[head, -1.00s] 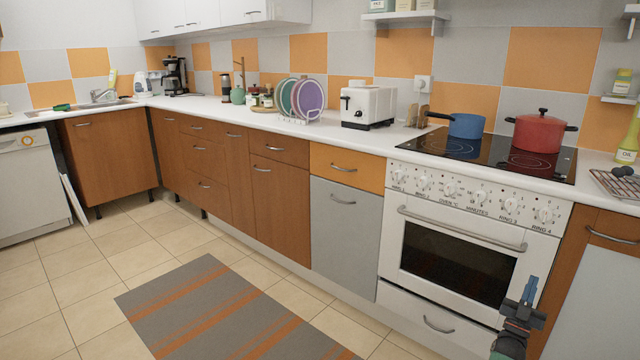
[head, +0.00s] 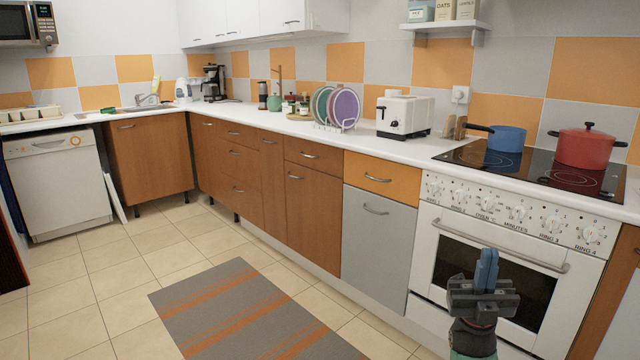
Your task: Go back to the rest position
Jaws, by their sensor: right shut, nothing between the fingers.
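My right gripper (head: 486,272) shows at the lower right in the head view, in front of the white oven (head: 470,225). Its fingers point up and are shut, with nothing between them. My left gripper is out of view. The rest position itself is not marked by anything that I see.
A striped grey and orange rug (head: 245,315) lies on the tiled floor (head: 150,260), which is clear at the left. The counter (head: 290,128) holds a toaster (head: 404,116) and plates. A blue pan (head: 506,138) and a red pot (head: 588,147) stand on the stove. A white dishwasher (head: 60,190) stands at far left.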

